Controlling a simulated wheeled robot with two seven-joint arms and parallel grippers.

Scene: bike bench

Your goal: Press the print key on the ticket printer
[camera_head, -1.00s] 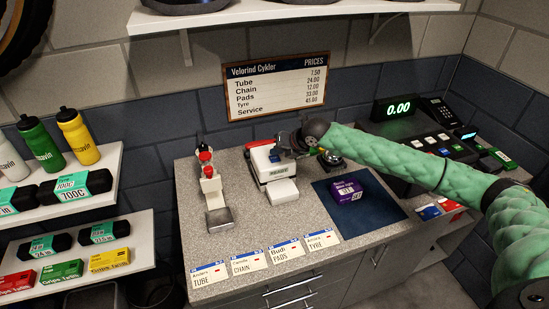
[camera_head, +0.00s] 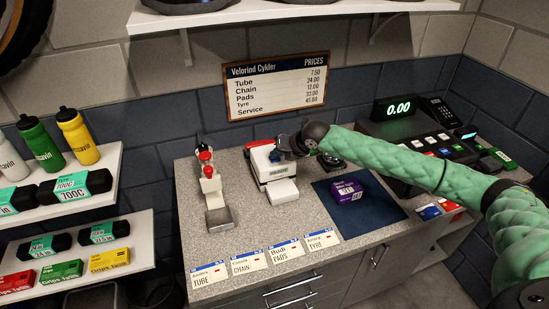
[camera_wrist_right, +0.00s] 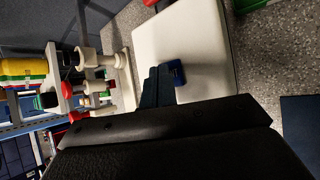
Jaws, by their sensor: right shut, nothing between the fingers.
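The white ticket printer (camera_head: 260,163) stands on the grey speckled bench, with a small display and a pale slip or tray at its front. In the right wrist view its flat white top (camera_wrist_right: 200,35) fills the upper middle, and a blue key (camera_wrist_right: 179,73) sits on it. My right gripper (camera_head: 277,154) is shut and empty, reaching in from the right over the printer top. In the right wrist view its dark fingertips (camera_wrist_right: 158,80) are right beside the blue key, overlapping its left edge. I cannot tell whether they touch it. My left gripper is not in view.
A stand with red knobs (camera_head: 211,190) is left of the printer. A purple box (camera_head: 347,190) lies on a dark blue mat (camera_head: 375,211) to the right. Several cards (camera_head: 246,262) line the front edge. A till with a 0.00 display (camera_head: 396,108) stands at right.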

